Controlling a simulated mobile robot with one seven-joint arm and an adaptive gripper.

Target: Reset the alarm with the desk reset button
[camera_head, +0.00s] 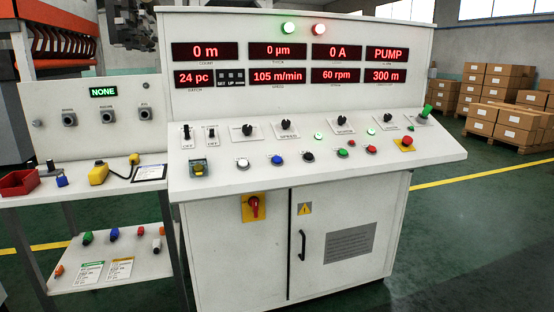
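The white control desk (330,178) stands in front of me. Its sloped top has a row of push buttons: white (243,163), blue (277,160), black (308,156), green (342,153) and red (372,149). Their labels are too small to read, so I cannot tell by text which one is reset. The alarm display (386,53) at the panel's upper right reads "PUMP" in red. My gripper is not in view.
A red mushroom button (406,143) on yellow stands at the desk's right. Selector knobs (285,124) line the row behind the buttons. A side table (110,187) at left holds a yellow pendant (98,174) and a red bin (19,182).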

